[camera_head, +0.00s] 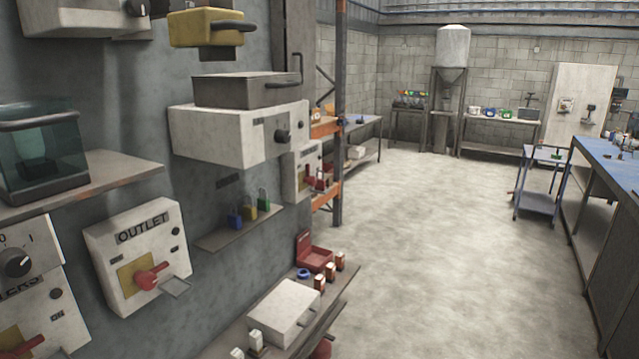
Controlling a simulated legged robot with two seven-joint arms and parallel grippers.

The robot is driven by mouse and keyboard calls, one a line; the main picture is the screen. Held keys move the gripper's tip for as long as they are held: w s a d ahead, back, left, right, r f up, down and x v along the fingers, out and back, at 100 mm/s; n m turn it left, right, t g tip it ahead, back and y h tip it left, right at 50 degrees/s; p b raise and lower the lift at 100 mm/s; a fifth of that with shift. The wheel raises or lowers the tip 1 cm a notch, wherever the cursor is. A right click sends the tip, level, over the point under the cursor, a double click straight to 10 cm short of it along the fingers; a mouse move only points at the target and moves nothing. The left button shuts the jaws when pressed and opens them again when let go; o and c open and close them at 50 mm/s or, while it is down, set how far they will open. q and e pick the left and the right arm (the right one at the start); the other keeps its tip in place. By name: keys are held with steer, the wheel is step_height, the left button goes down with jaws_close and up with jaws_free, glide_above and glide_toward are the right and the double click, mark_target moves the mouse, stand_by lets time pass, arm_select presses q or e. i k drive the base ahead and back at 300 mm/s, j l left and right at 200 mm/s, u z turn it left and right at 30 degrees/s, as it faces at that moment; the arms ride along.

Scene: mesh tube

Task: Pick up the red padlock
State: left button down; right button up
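I cannot make out a red padlock for certain. An open red case (315,254) sits on the lower shelf. Neither of my grippers is in view.
An OUTLET switch box (137,255) with a red handle juts from the left wall. A glass tank (42,150) stands on an upper shelf. A white box (284,312) rests on the lower shelf (335,309). A blue workbench (612,165) stands right; the floor (440,240) between is clear.

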mark_target(321, 186)
steer(key=u, duration=0.95)
steer(key=i+l+u, duration=0.25)
steer(key=l+u, duration=0.2)
steer(key=l, duration=0.35)
steer(key=i+l+u, duration=0.1)
steer(key=l+u, duration=0.4)
steer(key=l, duration=0.25)
steer(key=l+u, duration=0.45)
steer(key=l, duration=0.4)
